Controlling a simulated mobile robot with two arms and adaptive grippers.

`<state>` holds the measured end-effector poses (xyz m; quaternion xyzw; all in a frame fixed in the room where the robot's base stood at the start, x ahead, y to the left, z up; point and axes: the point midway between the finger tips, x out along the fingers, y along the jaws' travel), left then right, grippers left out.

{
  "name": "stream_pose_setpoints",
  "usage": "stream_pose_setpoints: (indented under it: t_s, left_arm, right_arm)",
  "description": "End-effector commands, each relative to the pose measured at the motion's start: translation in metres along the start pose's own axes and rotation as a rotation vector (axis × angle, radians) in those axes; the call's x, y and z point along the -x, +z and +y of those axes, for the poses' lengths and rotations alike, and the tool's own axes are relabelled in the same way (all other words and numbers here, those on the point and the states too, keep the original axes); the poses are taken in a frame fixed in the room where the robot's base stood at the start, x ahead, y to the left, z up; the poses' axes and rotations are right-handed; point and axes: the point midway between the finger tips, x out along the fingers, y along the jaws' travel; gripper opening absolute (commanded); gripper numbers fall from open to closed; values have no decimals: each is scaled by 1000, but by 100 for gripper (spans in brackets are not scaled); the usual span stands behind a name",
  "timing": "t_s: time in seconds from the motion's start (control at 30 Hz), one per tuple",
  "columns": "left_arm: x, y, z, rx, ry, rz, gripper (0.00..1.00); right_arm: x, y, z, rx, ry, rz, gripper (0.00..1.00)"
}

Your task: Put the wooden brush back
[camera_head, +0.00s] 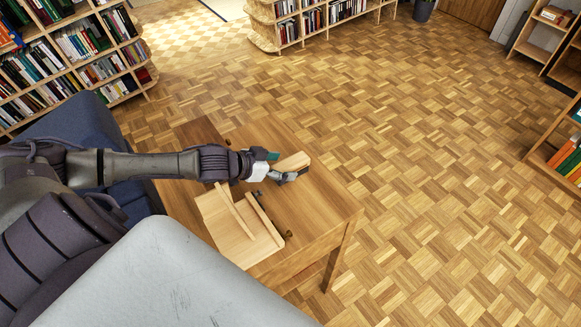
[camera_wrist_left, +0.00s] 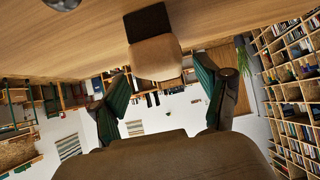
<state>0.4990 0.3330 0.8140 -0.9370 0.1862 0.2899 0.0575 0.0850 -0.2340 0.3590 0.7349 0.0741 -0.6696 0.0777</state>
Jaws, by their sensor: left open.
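The wooden brush (camera_head: 292,162), a pale block with a dark side, is at the table's far side. In the left wrist view the brush (camera_wrist_left: 156,58) appears as a brown block with a dark part against the tabletop, which is at the top of that picture. My left gripper (camera_head: 277,167) is open at the near end of the brush. In the wrist view its green-padded fingers (camera_wrist_left: 163,85) stand apart on either side of the brush, with gaps visible. My right gripper is not in view.
The wooden table (camera_head: 318,208) carries a pale board with raised strips (camera_head: 238,228) near the brush and small dark items (camera_head: 288,235). A dark blue seat (camera_head: 75,122) stands left. Bookshelves (camera_head: 75,60) line the back left; parquet floor is open right.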

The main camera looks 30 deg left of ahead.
Motion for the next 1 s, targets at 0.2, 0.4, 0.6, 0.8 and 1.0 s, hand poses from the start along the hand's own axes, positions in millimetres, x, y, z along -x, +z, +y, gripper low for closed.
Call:
stream_pose_setpoints:
  t_s: [0.2,0.4,0.6,0.8,1.0]
  left_arm:
    - [-28,-2,-3,0,-1,4,75]
    - [-39,0,-3,0,0,0,75]
    - [-39,0,-3,0,0,0,73]
    - [-39,0,-3,0,0,0,40]
    - [-39,0,-3,0,0,0,7]
  right_arm:
    - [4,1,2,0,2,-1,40]
    - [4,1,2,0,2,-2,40]
    - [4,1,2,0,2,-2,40]
    - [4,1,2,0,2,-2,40]
    - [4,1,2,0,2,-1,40]
